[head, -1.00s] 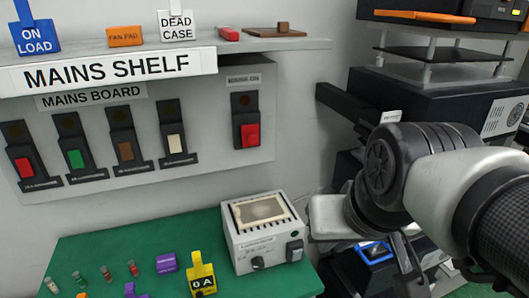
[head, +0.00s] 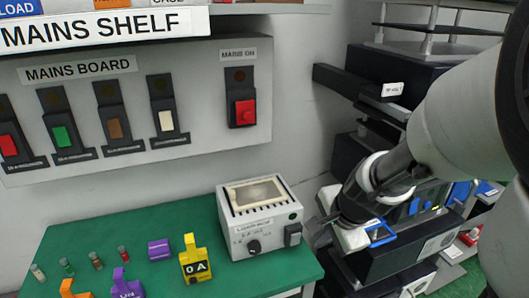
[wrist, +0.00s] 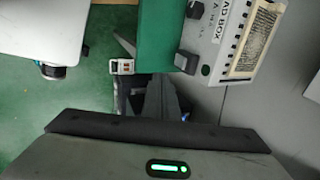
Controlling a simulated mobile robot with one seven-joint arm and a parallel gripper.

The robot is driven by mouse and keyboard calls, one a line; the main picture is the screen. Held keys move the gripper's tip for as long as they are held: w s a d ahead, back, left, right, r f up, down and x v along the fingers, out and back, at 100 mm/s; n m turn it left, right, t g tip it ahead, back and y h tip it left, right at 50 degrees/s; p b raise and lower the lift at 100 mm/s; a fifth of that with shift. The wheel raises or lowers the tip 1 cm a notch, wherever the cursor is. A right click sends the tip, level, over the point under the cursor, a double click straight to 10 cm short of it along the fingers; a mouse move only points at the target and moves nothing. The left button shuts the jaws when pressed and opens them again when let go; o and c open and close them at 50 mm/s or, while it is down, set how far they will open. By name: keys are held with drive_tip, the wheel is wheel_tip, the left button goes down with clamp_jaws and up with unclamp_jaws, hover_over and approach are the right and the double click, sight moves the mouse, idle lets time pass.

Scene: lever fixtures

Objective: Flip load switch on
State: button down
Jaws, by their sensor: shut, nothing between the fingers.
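The load box (head: 262,220) is a white case with a cream-framed window on top, standing at the right end of the green bench. Its black load switch (head: 292,234) is on the front face at the right, below a green dot; I cannot tell its position. A black knob (head: 253,247) is to its left. My gripper (head: 322,232) is just right of the box, past the bench edge, apart from the switch; its fingertips are hard to make out. In the wrist view, the fingers (wrist: 165,97) are shut and empty, with the switch (wrist: 186,62) beyond them.
The mains board (head: 200,75) on the wall carries several switches, including a red one (head: 243,112). Coloured tags, a yellow 0 A block (head: 195,262) and small fuses lie on the bench (head: 110,235). Dark equipment racks (head: 400,255) crowd the right side.

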sight(297, 240)
drive_tip(key=b+x, duration=0.5)
drive_tip(key=x, duration=0.5)
drive_tip(key=shift+f, duration=0.3)
drive_tip(key=w, duration=0.1)
drive_tip(key=w+p, duration=0.1)
drive_tip(key=w+a+r, duration=0.1)
drive_tip(key=shift+w+p, duration=0.3)
drive_tip(key=shift+w, duration=0.1)
drive_tip(key=shift+a+r, duration=0.1)
drive_tip(key=shift+r, duration=0.05)
drive_tip(key=shift+w+a+r+p, duration=0.1)
drive_tip(key=shift+w+r+p, duration=0.1)
drive_tip(key=shift+w+p, duration=0.2)
drive_tip(key=shift+s+f, duration=0.1)
drive_tip(key=shift+f, duration=0.1)
drive_tip(key=shift+r, duration=0.15)
